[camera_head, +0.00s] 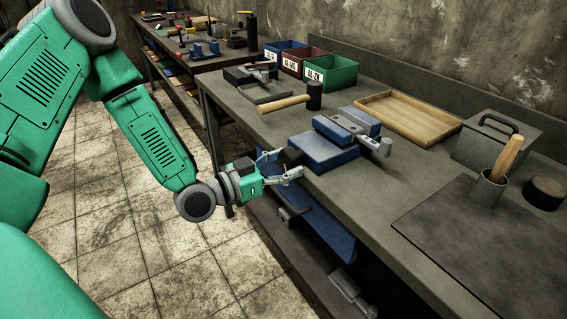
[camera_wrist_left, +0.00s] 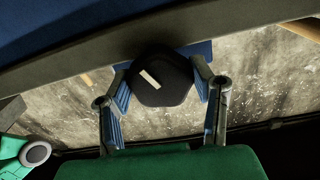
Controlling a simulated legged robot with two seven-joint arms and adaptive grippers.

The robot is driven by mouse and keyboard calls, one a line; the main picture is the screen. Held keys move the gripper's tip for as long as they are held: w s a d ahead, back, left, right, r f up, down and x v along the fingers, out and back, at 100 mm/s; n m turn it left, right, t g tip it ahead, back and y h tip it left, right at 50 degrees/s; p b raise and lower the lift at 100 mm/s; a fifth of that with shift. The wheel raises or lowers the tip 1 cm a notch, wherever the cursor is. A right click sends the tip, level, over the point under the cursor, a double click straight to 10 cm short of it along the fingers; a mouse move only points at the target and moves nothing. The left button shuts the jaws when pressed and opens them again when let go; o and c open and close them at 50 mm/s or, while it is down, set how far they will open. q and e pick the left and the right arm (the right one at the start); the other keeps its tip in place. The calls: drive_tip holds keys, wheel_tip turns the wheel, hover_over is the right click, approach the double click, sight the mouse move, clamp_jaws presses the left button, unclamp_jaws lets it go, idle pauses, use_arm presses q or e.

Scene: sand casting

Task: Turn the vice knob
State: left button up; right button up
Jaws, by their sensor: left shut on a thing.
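The blue vice (camera_head: 331,143) sits on the workbench near its front edge. Its dark knob (camera_head: 291,157) points out over that edge toward my left gripper (camera_head: 283,166). In the left wrist view the black knob (camera_wrist_left: 160,78), with a pale mark on its face, sits between the two fingers of my left gripper (camera_wrist_left: 163,90). The fingers are shut on it, one on each side. My right gripper is in neither view.
A hammer (camera_head: 287,105) and an empty wooden tray (camera_head: 408,116) lie on the workbench (camera_head: 375,200) beyond the vice. Blue, red and green bins stand at the back. A cup with a wooden handle (camera_head: 489,188) stands at the right.

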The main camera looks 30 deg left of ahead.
use_arm(q)
drive_tip(key=m, duration=0.4)
drive_tip(key=shift+f, duration=0.1)
drive_tip(key=o, duration=1.2)
drive_tip(key=shift+c, duration=0.2)
drive_tip(key=shift+a, duration=0.1)
drive_tip(key=v, duration=1.2)
drive_tip(key=shift+w+f, duration=0.1)
